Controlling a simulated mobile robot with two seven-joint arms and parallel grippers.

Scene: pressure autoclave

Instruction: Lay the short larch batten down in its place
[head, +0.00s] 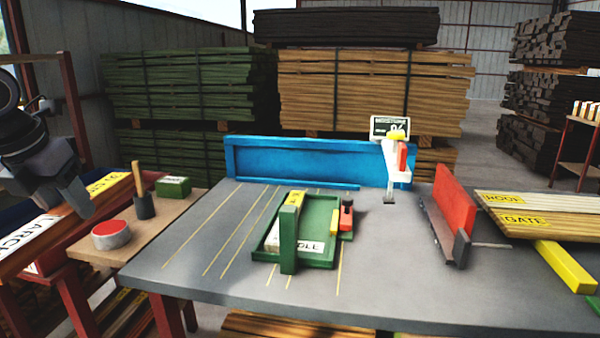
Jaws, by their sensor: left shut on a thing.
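A wooden batten (68,211) with a white label reading LARCH and a yellow label lies slantwise at the left, over a red-framed stand. My left gripper (76,208) comes down on it from above and is shut on it; the fingertips are partly hidden and blurred into the dark arm. Whether the batten still touches the stand, I cannot tell. My right gripper is not in view. No place marked for the larch batten is clear to me.
The grey table (190,285) bears a green tray (322,210), a blue fence (310,160), a red block (455,215) and labelled boards (540,205) at the right. A small wooden side table (185,205) holds a red tin (111,235), a dark pot (144,206) and a green box (173,186).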

